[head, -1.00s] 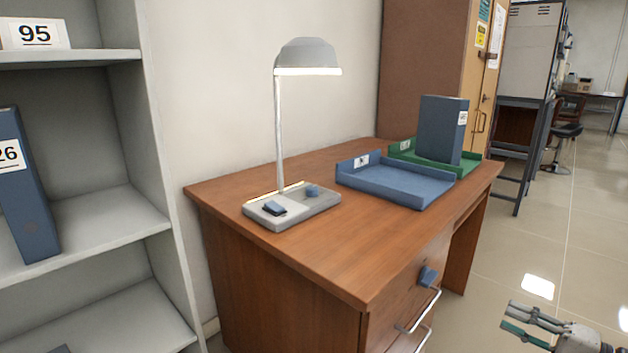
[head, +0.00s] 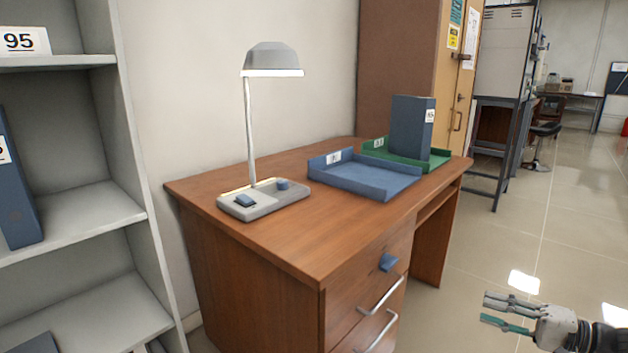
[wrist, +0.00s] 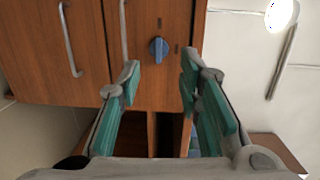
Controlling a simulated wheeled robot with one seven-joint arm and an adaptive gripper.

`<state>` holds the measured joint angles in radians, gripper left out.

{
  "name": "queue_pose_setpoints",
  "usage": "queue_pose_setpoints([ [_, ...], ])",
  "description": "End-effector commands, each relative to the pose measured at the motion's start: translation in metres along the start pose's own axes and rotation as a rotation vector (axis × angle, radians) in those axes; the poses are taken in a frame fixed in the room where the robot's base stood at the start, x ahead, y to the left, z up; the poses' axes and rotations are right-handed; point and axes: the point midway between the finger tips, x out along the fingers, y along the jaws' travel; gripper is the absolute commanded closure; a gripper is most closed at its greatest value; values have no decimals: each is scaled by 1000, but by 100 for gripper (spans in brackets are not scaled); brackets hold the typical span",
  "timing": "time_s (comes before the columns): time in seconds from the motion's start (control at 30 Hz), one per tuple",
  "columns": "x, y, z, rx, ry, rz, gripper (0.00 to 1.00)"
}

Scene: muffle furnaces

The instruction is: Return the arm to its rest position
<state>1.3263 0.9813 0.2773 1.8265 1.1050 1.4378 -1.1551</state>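My gripper (head: 508,313) is at the lower right of the head view, in the air to the right of the desk's drawers and apart from them. In the wrist view my gripper (wrist: 160,85) shows its two green-padded fingers spread wide, with nothing between them. Beyond the fingers are the drawer fronts with a blue knob (wrist: 158,49), which also shows in the head view (head: 388,262).
A wooden desk (head: 290,240) bears a lit lamp (head: 272,58), a blue tray (head: 362,180) and a green tray (head: 438,158) with a blue binder (head: 410,127) upright in it. A grey shelf (head: 75,215) stands at left. Floor (head: 500,250) at right is clear.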

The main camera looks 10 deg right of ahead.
Motion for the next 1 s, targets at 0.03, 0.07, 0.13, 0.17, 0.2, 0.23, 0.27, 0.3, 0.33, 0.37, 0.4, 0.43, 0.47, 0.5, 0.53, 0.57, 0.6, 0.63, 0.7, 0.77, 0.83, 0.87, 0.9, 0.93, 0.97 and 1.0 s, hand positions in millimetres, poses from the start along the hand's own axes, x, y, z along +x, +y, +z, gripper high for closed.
queue_pose_setpoints([
  [0.03,6,-6,4,-1,-27,17,68],
  [0.07,9,-9,7,0,-42,26,68],
  [0.13,18,-17,15,3,-82,52,68],
  [0.17,22,-21,18,3,-101,65,68],
  [0.2,27,-26,23,6,-125,83,68],
  [0.23,31,-30,28,7,-147,97,68],
  [0.27,36,-35,32,7,-167,112,68],
  [0.3,42,-41,39,8,-198,135,68],
  [0.33,47,-46,45,9,-222,154,68],
  [0.37,52,-51,52,9,-249,175,68],
  [0.4,59,-59,61,9,-287,208,68],
  [0.43,65,-66,70,8,-317,235,68],
  [0.47,71,-72,79,7,-349,265,68],
  [0.5,78,-81,92,5,-392,308,68],
  [0.53,83,-88,103,2,-424,341,68],
  [0.57,88,-94,113,-1,-453,374,68],
  [0.6,93,-102,127,-5,-490,419,68],
  [0.63,96,-107,137,-8,-516,454,68],
  [0.7,102,-119,162,-21,-572,533,68],
  [0.77,105,-129,182,-35,-615,602,68],
  [0.83,107,-139,207,-54,-657,682,68],
  [0.87,107,-143,217,-64,-674,716,68],
  [0.9,107,-148,231,-79,-693,761,68],
  [0.93,106,-152,241,-91,-706,795,68],
  [0.97,105,-156,250,-103,-716,828,68],
  [1.0,102,-160,263,-120,-729,872,68],
])
